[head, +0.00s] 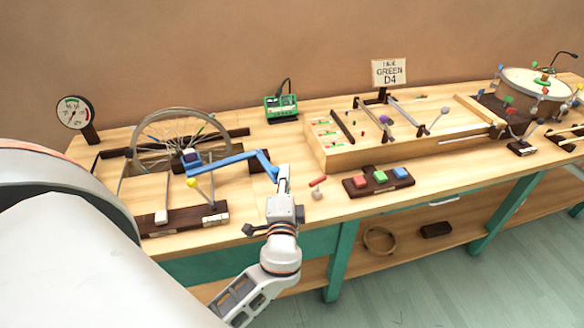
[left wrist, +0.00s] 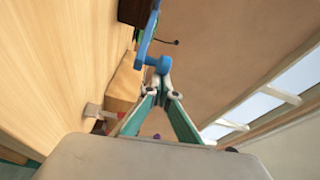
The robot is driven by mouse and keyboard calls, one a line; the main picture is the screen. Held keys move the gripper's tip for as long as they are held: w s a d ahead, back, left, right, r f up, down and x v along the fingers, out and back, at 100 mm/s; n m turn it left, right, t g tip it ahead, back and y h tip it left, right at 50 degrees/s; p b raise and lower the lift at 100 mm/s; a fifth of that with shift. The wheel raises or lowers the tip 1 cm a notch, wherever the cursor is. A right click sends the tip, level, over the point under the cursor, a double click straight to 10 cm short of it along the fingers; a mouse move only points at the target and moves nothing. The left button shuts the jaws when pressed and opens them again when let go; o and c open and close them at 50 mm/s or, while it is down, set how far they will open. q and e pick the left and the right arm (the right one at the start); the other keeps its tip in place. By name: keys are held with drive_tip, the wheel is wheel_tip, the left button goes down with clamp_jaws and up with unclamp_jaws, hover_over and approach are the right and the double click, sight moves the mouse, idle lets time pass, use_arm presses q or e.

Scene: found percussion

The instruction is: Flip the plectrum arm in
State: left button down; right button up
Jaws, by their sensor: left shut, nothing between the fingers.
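The plectrum arm is a blue bar (head: 232,160) that reaches right from a small dark block beside the spoked wheel (head: 180,140), then bends down toward the front of the bench. My left gripper (head: 283,173) is shut and empty, with its fingertips right beside the bar's bent right end. In the left wrist view, the closed fingertips (left wrist: 163,84) meet just below the blue end knob (left wrist: 158,64). I cannot tell whether they touch it. My right gripper is not in view.
A yellow-knobbed lever (head: 191,182) stands before the wheel. To the right are a red-green-blue button block (head: 378,182), a wooden string box (head: 350,158) and a drum (head: 535,90). A green device (head: 281,107) sits behind. A gauge (head: 74,112) stands at left.

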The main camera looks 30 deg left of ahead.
sight(272, 172)
use_arm(q)
drive_tip(key=s+h, duration=0.1)
drive_tip(key=s+a+m, duration=0.1)
drive_tip(key=s+t+h, duration=0.1)
drive_tip(key=shift+a+f+m+h, duration=0.15)
drive_tip(key=shift+a+m+h, duration=0.1)
drive_tip(key=shift+m+h, duration=0.05)
drive_tip(key=shift+s+a+b, duration=0.2)
drive_tip(key=shift+b, duration=0.15)
drive_tip(key=shift+s+a, duration=0.1)
drive_tip(key=shift+a, duration=0.05)
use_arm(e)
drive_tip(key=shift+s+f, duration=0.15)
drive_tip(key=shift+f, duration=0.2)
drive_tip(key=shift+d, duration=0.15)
